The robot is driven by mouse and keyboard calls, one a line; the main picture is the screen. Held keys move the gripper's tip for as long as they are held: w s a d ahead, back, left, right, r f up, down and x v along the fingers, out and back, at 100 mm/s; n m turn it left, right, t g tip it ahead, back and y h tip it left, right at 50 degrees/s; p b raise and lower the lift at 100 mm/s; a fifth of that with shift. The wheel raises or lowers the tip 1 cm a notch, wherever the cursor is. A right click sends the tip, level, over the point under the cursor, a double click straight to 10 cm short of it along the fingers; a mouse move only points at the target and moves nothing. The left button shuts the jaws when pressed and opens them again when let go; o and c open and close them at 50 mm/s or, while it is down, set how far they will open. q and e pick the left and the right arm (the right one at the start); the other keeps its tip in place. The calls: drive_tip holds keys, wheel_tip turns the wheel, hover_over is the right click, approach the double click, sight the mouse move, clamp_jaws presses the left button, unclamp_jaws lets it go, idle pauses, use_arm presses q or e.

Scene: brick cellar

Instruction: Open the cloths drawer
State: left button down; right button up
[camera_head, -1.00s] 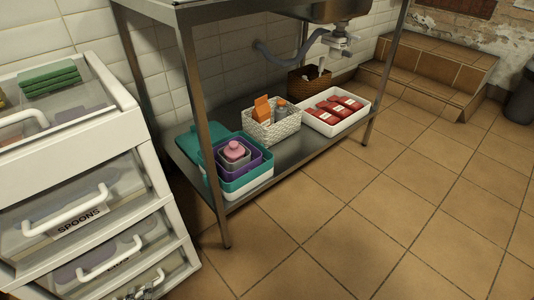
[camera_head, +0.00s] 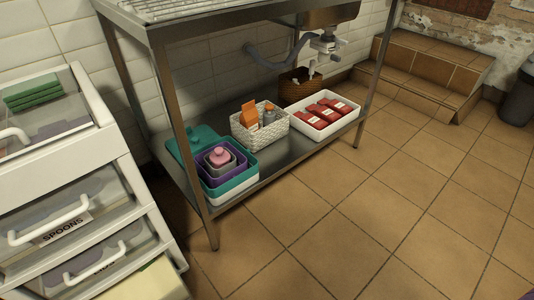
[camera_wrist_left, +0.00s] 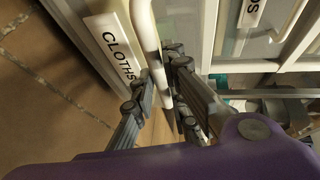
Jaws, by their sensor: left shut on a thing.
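The cloths drawer's front, with a black-on-white CLOTHS label (camera_wrist_left: 117,48), shows in the left wrist view. Its white bar handle (camera_wrist_left: 147,40) runs between the fingers of my left gripper (camera_wrist_left: 160,78), which is shut on it. In the head view, the lowest visible drawer (camera_head: 148,283) of the white unit stands out from the drawers above, with a pale yellow surface showing at the picture's bottom edge. Its front and my left gripper are out of the head view.
Tiled floor (camera_head: 350,225) is clear beyond.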

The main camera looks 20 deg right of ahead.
use_arm(q)
drive_tip(key=s+d+p, duration=0.1)
drive_tip(key=s+d, duration=0.3)
drive_tip(key=s, duration=1)
use_arm(e)
drive_tip(key=shift+w+a+r, duration=0.1)
drive_tip(key=shift+a+r, duration=0.25)
drive_tip(key=shift+r, duration=0.3)
use_arm(q)
drive_tip(key=shift+f, duration=0.1)
use_arm(e)
drive_tip(key=shift+w, duration=0.2)
use_arm(q)
drive_tip(key=c, duration=1.7)
unclamp_jaws()
drive_tip(key=shift+w, duration=0.1)
drive_tip(key=shift+c, duration=0.2)
use_arm(e)
drive_tip(key=shift+w+a+r+t, duration=0.1)
drive_tip(key=shift+w+t, duration=0.2)
drive_tip(key=shift+w, duration=0.05)
use_arm(q)
drive_tip(key=shift+w, duration=0.1)
